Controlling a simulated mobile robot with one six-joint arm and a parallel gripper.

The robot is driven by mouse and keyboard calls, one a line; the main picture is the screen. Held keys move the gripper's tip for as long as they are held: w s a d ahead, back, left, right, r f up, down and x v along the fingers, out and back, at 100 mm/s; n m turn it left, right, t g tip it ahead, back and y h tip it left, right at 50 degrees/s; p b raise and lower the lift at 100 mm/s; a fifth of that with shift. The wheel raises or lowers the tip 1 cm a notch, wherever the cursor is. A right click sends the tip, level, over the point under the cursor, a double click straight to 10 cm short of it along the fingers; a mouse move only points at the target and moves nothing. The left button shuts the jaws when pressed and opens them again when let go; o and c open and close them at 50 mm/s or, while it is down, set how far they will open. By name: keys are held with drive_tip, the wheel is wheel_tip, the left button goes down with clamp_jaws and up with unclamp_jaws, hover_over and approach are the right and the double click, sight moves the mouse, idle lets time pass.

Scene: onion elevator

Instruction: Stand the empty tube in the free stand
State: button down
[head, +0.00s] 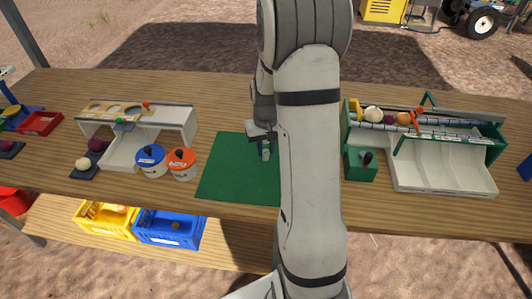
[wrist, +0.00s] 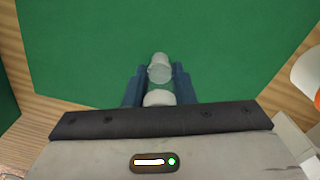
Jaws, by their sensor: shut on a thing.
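My gripper (head: 265,146) is over the green mat (head: 225,175) in the middle of the table, partly hidden by my arm. In the wrist view its two blue fingers (wrist: 160,76) are shut on a pale, partly see-through tube (wrist: 159,68). The tube's lower end also shows in the head view (head: 266,155), where it looks about upright. I cannot tell whether the tube touches the mat. No free stand can be made out for certain; my arm hides part of the mat.
Left of the mat are a blue-lidded tub (head: 151,160), an orange-lidded tub (head: 181,164) and a white rack (head: 190,119). Right of my arm are a green box (head: 358,170) and a green-and-white sorter (head: 440,175) holding several balls. The mat's visible left part is clear.

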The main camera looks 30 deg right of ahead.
wheel_tip(320, 180, up, 7)
drive_tip(key=shift+f, duration=0.1)
drive_tip(key=w+a+f+n, duration=0.1)
drive_tip(key=w+a+f, duration=0.1)
drive_tip(key=a, duration=0.5)
drive_tip(key=w+a+f+n, duration=0.1)
drive_tip(key=w+a+f, duration=0.1)
drive_tip(key=a, duration=0.5)
drive_tip(key=shift+w+a+f, duration=0.15)
drive_tip(key=shift+w+f, duration=0.1)
drive_tip(key=shift+f, duration=0.2)
